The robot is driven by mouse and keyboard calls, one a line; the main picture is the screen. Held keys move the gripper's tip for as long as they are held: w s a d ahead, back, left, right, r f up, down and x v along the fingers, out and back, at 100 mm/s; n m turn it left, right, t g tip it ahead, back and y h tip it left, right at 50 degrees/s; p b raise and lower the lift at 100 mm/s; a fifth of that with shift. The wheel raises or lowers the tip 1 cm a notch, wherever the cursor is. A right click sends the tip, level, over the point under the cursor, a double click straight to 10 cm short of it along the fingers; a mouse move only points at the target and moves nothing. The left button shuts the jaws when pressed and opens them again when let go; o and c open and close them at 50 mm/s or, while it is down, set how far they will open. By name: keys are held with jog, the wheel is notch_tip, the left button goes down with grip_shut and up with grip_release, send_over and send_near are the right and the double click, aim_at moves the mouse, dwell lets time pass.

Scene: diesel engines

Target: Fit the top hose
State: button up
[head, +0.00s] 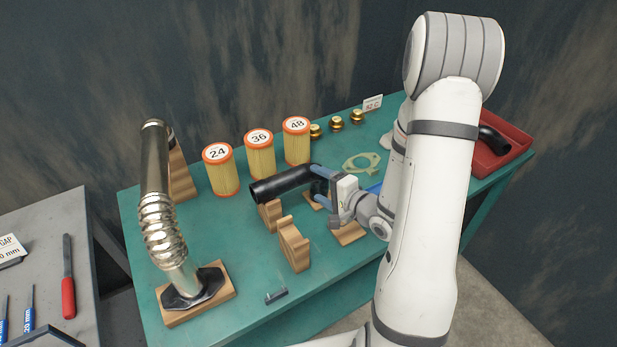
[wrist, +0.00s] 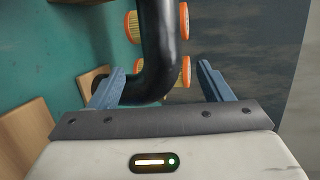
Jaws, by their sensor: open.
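A black bent hose (head: 284,183) rests on wooden cradle blocks (head: 292,244) near the middle of the green bench. It also shows in the wrist view (wrist: 158,50), where its bend lies between the two blue fingers. My gripper (head: 319,185) is at the right end of this hose, with its fingers apart on either side of the bend. In the wrist view my gripper (wrist: 155,85) is open, and a gap shows between the hose and the right finger. Whether the left finger touches the hose I cannot tell. Another black hose (head: 494,139) lies in a red tray (head: 512,137) at the right.
Filters marked 24 (head: 221,172), 36 (head: 260,155) and 48 (head: 297,142) stand behind the hose. Several brass thermostats (head: 337,123) and a pale gasket (head: 361,162) lie farther back. A metal bellows pipe (head: 160,215) stands at left. The front of the green bench (head: 225,325) is mostly clear.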

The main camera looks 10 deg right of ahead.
jog(key=shift+s+d+r+p, duration=0.15)
jog(key=shift+r+p, duration=0.25)
jog(key=shift+p, duration=0.75)
jog(key=p, duration=0.2)
jog(key=s+p, duration=0.1)
jog(key=p, duration=0.1)
jog(key=shift+s+d, duration=0.25)
jog(key=shift+d, duration=0.1)
